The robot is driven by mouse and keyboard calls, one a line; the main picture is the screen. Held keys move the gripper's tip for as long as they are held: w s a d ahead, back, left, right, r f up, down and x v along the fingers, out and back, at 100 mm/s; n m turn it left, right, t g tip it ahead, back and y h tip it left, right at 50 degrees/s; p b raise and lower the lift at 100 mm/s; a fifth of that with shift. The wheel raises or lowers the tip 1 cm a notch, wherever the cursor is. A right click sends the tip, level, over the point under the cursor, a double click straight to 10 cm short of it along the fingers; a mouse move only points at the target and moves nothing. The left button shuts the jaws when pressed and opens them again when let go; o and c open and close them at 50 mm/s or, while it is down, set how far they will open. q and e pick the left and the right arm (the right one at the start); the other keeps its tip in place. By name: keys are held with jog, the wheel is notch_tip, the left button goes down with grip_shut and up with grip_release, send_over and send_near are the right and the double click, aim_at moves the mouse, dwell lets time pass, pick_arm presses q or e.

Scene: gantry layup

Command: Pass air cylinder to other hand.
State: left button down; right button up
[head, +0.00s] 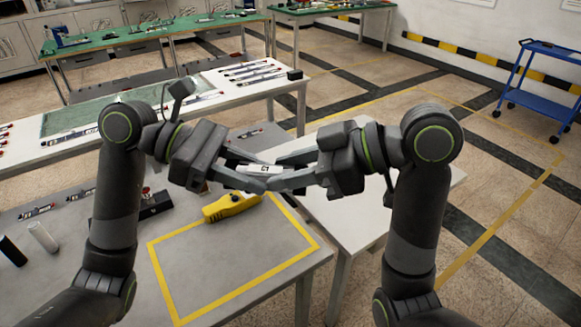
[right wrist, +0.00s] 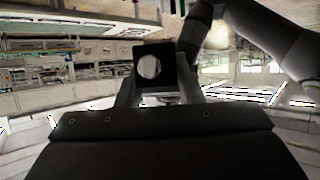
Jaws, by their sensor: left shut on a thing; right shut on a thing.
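The air cylinder (head: 264,168) carries a white label reading C1. It lies roughly level between my two grippers, above the grey table. My left gripper (head: 250,178) comes from the left and is shut on one part of it. My right gripper (head: 288,172) comes from the right and is also shut on it, so both hold it at once. The fingers hide much of its body. In the right wrist view, the cylinder's square dark end (right wrist: 154,67) with a pale round face shows between the right fingers.
A yellow pendant (head: 231,206) lies on the grey table (head: 240,262) below, at a yellow taped outline. A white table (head: 345,222) stands at the right. Further cylinders (head: 252,70) lie on the table behind. A blue cart (head: 545,75) stands far right.

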pick_arm(q)
jog(key=c, duration=1)
grip_release()
jog(key=shift+o, duration=0.2)
jog(key=v, duration=1.2)
jog(key=shift+w, duration=0.1)
